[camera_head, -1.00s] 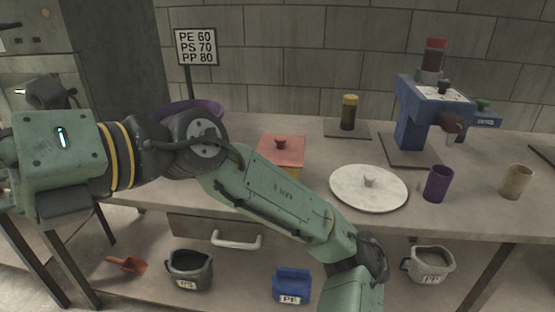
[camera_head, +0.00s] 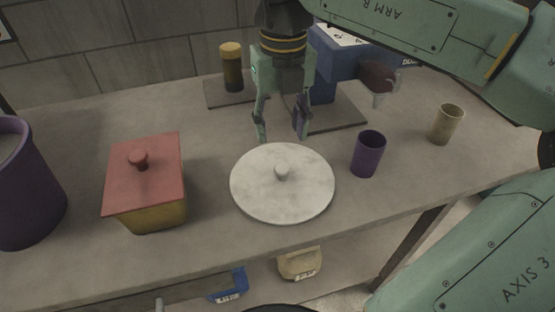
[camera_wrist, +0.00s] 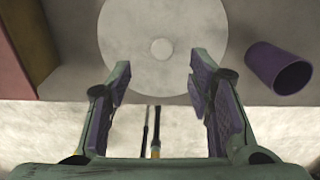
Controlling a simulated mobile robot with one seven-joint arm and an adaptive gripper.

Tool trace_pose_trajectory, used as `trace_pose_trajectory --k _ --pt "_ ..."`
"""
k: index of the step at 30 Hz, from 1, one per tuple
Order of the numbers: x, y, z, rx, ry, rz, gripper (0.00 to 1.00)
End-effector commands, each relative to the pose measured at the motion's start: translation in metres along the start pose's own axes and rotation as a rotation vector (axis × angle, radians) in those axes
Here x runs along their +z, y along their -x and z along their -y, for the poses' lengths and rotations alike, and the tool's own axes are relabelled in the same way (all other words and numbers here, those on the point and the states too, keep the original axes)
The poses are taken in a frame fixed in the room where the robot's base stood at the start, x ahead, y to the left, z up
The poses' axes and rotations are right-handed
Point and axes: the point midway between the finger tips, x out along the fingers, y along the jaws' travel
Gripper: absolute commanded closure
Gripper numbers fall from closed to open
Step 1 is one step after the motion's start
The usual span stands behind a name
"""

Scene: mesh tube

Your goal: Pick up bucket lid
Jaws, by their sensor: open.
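The bucket lid (camera_head: 262,199) is a round, pale grey-white disc with a small knob on top. It lies flat on the table, and its knob (camera_head: 282,171) points up. My gripper (camera_head: 281,136) points down above the table at the lid's far edge, fingers apart and empty. In the wrist view the lid (camera_wrist: 163,75) fills the upper middle, with its knob (camera_wrist: 161,48) centred beyond the two spread fingertips (camera_wrist: 157,75). Nothing is between the fingers, and they do not appear to touch the lid.
A purple cup (camera_head: 368,155) stands close to the right of the lid. A beige cup (camera_head: 446,124) is farther right. A red-lidded yellow box (camera_head: 146,190) and a large purple bucket (camera_head: 25,195) stand left. A blue machine (camera_head: 335,70) and a yellow-capped jar (camera_head: 231,68) are behind.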

Motion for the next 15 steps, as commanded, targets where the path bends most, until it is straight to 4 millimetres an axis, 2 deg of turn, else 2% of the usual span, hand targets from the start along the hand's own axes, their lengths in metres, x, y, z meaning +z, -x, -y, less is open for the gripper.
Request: trace_pose_trajectory --k 2,9,15 --pt "-0.002 -0.005 0.007 -0.017 -0.018 -0.008 0.53" --pt "-0.003 -0.042 0.007 -0.016 -0.016 -0.009 0.53" --pt "-0.003 -0.057 0.006 -0.014 -0.015 -0.007 0.53"
